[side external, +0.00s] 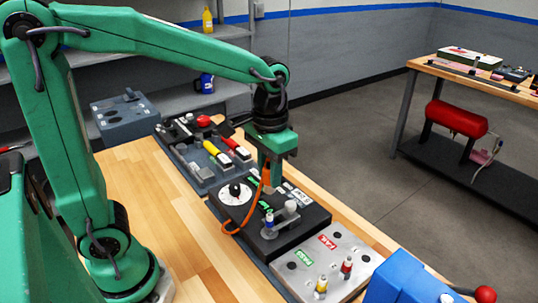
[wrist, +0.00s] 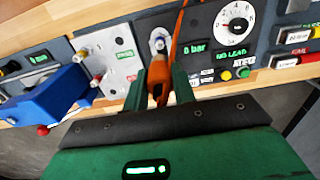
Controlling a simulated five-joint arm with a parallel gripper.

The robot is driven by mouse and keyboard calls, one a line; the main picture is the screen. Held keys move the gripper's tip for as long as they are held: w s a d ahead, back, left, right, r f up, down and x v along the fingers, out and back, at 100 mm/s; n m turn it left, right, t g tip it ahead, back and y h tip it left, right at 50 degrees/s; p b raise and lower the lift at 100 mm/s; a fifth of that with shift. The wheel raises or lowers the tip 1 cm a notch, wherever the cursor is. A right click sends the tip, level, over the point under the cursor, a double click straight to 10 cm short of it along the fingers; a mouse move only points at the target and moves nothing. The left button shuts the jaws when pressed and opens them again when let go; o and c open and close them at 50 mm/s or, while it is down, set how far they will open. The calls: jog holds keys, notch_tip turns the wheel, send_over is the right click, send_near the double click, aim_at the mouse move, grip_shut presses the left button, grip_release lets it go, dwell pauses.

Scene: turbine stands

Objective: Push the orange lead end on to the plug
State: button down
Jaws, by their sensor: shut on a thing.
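My gripper (side external: 268,168) is shut on the orange lead end (side external: 266,179) and holds it above the black test box (side external: 305,212). The held orange end also shows between the fingers in the wrist view (wrist: 158,90). An orange cable (side external: 242,222) loops from it down beside the box. A small upright plug-like post (side external: 269,221) stands on a grey bracket on the box; in the wrist view a post (wrist: 159,45) sits just beyond the fingers. The lead end looks apart from it. The box display (wrist: 230,53) reads "NO LEAD".
A round white dial (side external: 235,192) is on the box. A grey plate (side external: 322,265) with red and yellow posts lies in front, with a blue device (side external: 397,280) beside it. Another panel (side external: 205,150) with coloured parts lies behind. Bare wood (side external: 150,190) lies to the left.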

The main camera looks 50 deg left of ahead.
aim_at(269, 191)
jog(key=shift+f, duration=0.1)
jog(key=shift+f, duration=2.3)
jog(key=shift+s+f, duration=0.1)
jog(key=shift+f, duration=1.4)
dwell(0.8)
jog(key=c, duration=0.9)
grip_release()
jog(key=shift+r, duration=0.1)
jog(key=shift+r, duration=0.1)
jog(key=shift+r, duration=3.45)
